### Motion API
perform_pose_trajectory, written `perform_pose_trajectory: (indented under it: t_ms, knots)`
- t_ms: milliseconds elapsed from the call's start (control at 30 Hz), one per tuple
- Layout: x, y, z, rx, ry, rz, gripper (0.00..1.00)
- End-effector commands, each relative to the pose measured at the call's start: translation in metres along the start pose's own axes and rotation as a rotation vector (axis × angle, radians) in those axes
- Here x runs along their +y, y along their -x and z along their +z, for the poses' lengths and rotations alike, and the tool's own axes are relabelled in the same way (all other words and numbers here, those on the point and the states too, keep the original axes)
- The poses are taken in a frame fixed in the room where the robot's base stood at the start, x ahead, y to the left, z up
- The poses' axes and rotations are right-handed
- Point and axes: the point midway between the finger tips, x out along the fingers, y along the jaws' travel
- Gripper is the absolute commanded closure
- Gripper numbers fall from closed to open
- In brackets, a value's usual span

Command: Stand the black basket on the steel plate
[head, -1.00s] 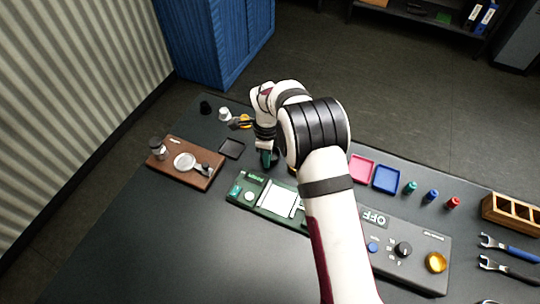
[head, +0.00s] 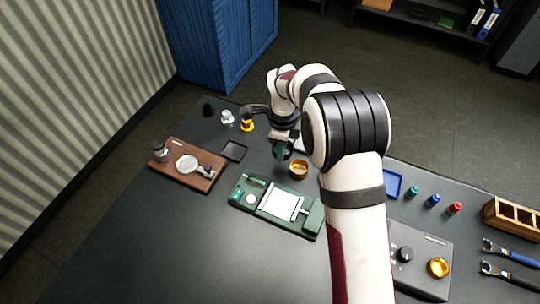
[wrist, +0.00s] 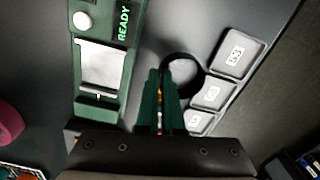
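My gripper (head: 281,152) has teal fingers and hangs above the table behind the green device. It appears shut on the rim of the black basket, which shows in the wrist view as a dark ring (wrist: 186,60) at the fingertips. The fingers hide part of the ring, and the basket is small and dark in the head view. The steel plate (head: 281,203) lies bare on the green device (head: 246,197). In the wrist view the plate (wrist: 101,68) is left of the fingers, below the READY display (wrist: 124,22).
A brass cup (head: 299,169) stands right behind the device. Labelled trays (wrist: 234,52) line the right of the wrist view. The grey control box (head: 425,255) is at right.

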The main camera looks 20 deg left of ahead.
Motion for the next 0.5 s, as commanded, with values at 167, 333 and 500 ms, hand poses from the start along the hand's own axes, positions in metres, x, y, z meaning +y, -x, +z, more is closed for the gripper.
perform_pose_trajectory:
  t_ms: [167,333,500]
  knots:
    - [0.004,0.026,-0.043,-0.001,-0.006,-0.001,1.00]
    - [0.006,0.045,-0.074,-0.001,-0.003,-0.001,1.00]
    - [0.020,0.046,-0.079,0.001,0.121,0.002,1.00]
